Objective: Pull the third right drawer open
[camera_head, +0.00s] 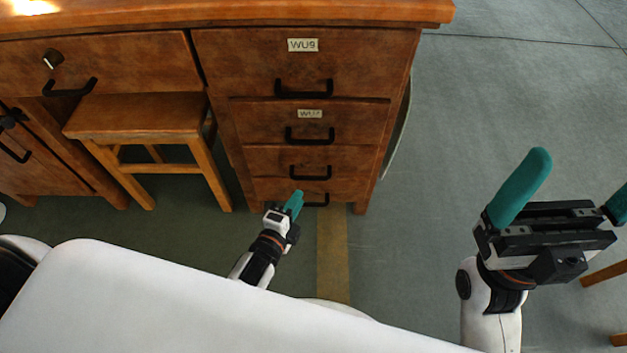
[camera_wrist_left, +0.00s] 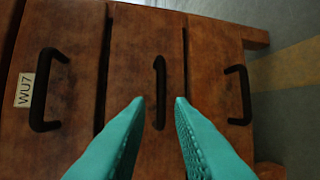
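The third right drawer (camera_head: 270,160) is a brown wooden front below the one labelled WU7, and it looks shut. Its black bar handle (camera_head: 310,173) is also in the middle of the left wrist view (camera_wrist_left: 159,92). My left gripper (camera_head: 297,194) is in front of the lower drawers. In the left wrist view its two teal fingers (camera_wrist_left: 160,100) are apart, with the handle ahead in line with the gap between them. No contact with the handle shows. My right gripper (camera_head: 583,168) is open and empty at the right, away from the drawers.
The WU9 drawer (camera_head: 240,62) and WU7 drawer (camera_head: 255,122) are above, and a bottom drawer (camera_head: 275,188) is below, each with a black handle. A wooden stool (camera_head: 140,120) stands left of the drawers.

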